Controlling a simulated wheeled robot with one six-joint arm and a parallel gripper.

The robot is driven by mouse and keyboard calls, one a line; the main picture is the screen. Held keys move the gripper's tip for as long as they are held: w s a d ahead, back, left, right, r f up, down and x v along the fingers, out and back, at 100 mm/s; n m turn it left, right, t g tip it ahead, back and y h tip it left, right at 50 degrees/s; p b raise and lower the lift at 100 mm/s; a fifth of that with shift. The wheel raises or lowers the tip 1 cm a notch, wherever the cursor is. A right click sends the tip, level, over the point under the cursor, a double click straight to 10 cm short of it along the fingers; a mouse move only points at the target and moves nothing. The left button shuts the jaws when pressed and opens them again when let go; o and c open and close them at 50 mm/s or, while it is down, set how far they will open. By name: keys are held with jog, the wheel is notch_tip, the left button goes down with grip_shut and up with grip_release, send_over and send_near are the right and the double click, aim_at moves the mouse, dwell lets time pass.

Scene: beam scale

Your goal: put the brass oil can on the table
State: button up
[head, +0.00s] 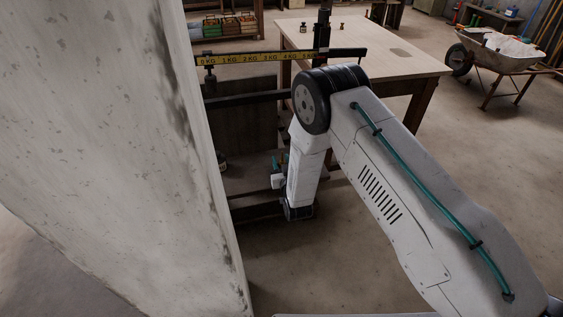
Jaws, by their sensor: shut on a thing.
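My arm reaches in from the lower right, and its forearm drops down in front of the beam scale (250,58). My gripper's fingers do not show; they seem hidden behind my own wrist links, so I cannot see what is between them. I cannot make out the brass oil can in this view. The wooden table (365,52) stands behind the scale, with a wide bare top. Small dark brass-coloured pieces (303,28) stand near its far left part; they are too small to identify.
A pale, worn wall (110,150) fills the left and hides part of the scale. A small object (221,161) shows partly beside its edge, low on the scale. A wheelbarrow (500,55) stands at the back right. Crates (230,25) stand at the back left. Floor at right is clear.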

jog(key=shift+f, duration=0.1)
jog(key=o, duration=1)
